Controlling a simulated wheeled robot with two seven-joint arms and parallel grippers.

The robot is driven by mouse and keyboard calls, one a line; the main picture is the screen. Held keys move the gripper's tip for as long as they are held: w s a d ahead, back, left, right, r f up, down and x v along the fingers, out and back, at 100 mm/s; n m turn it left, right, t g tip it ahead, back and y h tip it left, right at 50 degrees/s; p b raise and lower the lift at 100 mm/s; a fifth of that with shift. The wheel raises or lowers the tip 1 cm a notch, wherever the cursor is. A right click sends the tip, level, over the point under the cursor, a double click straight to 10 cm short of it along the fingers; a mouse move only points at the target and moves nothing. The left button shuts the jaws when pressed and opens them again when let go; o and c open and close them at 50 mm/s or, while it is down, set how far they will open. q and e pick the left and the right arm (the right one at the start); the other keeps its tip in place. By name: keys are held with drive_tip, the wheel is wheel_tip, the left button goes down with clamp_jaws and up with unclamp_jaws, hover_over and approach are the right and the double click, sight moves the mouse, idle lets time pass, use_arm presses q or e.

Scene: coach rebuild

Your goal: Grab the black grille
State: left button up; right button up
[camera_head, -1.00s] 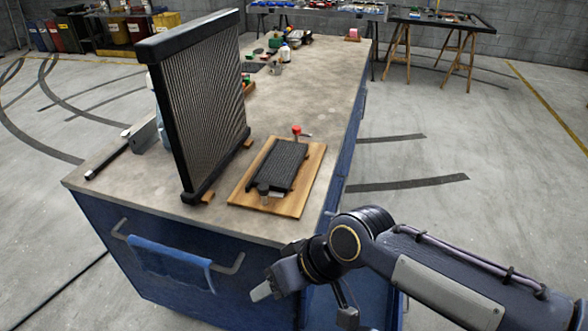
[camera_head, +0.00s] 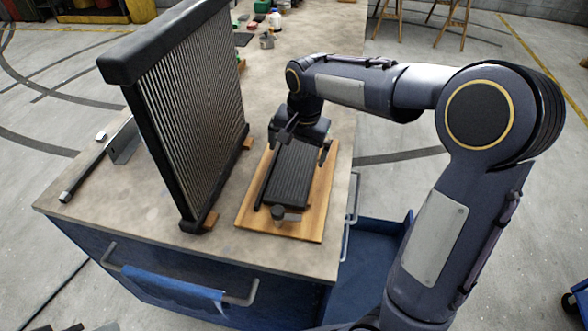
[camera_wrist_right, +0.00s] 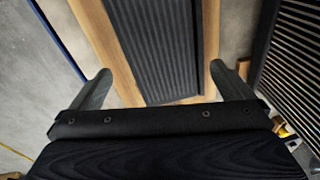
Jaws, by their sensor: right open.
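A flat black ribbed grille (camera_head: 290,178) lies on a wooden board (camera_head: 319,205) on the workbench, to the right of a tall black-framed radiator. My right gripper (camera_head: 298,150) is over the far end of the grille, hiding that end in the head view. In the right wrist view the gripper is open. Its two fingers stand apart, one on either side of the ribbed grille (camera_wrist_right: 155,45), over the board. I see no grip on the grille. My left gripper is not in view.
The tall radiator (camera_head: 190,100) stands upright on small wooden blocks close left of the board. A blue cloth (camera_head: 172,290) hangs from the front handle. Small items sit farther back.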

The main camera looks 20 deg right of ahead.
sight(294, 169)
drive_tip(key=f, duration=0.4)
drive_tip(key=w+f, duration=0.1)
drive_tip(key=f, duration=0.1)
drive_tip(key=shift+a+f+p, duration=0.15)
drive_tip(key=shift+p, duration=0.2)
drive_tip(key=shift+c, duration=0.3)
drive_tip(key=c, duration=0.8)
